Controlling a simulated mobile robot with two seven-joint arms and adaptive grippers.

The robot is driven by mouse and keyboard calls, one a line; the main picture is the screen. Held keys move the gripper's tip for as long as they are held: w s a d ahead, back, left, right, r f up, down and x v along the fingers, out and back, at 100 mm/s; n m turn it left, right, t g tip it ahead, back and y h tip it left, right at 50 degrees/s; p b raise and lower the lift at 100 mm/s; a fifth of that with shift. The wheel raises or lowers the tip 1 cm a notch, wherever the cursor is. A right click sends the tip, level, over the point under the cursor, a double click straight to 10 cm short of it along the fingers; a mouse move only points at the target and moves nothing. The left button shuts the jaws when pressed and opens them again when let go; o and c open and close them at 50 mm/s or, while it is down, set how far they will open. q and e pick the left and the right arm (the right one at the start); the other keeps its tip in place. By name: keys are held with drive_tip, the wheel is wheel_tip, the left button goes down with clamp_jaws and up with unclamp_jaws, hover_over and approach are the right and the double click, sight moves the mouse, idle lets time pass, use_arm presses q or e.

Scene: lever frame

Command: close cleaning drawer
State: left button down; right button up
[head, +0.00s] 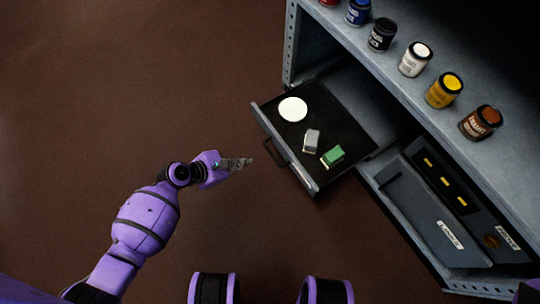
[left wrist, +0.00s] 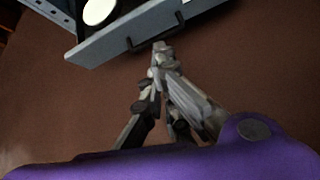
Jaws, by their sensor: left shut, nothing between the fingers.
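The open drawer (head: 258,115) sticks out from the grey metal cabinet. On its dark bottom lie a white round thing (head: 293,109), a grey block (head: 311,141) and a green block (head: 332,156). Its dark handle (head: 275,152) is on the front panel and also shows in the left wrist view (left wrist: 158,37). My left gripper (head: 249,161) is shut and empty, its tips a little left of the handle in the head view. In the left wrist view the gripper tips (left wrist: 162,47) appear just below the handle; whether they touch it I cannot tell. My right gripper is not in view.
Several paint jars, such as a yellow one (head: 443,91), stand on the cabinet top (head: 402,78). Lower right is another compartment with a labelled panel (head: 432,212) and yellow items. The brown floor (head: 120,80) left of the drawer is clear.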

use_arm(q)
drive_tip(key=w+d+f+n+b, duration=0.2)
drive_tip(key=w+d+f+b, duration=0.4)
drive_tip(key=d, duration=0.3)
drive_tip(key=shift+w+d+f+n+b, duration=0.25)
drive_tip(key=shift+d+f+n+b, duration=0.05)
drive_tip(key=shift+d+b, duration=0.15)
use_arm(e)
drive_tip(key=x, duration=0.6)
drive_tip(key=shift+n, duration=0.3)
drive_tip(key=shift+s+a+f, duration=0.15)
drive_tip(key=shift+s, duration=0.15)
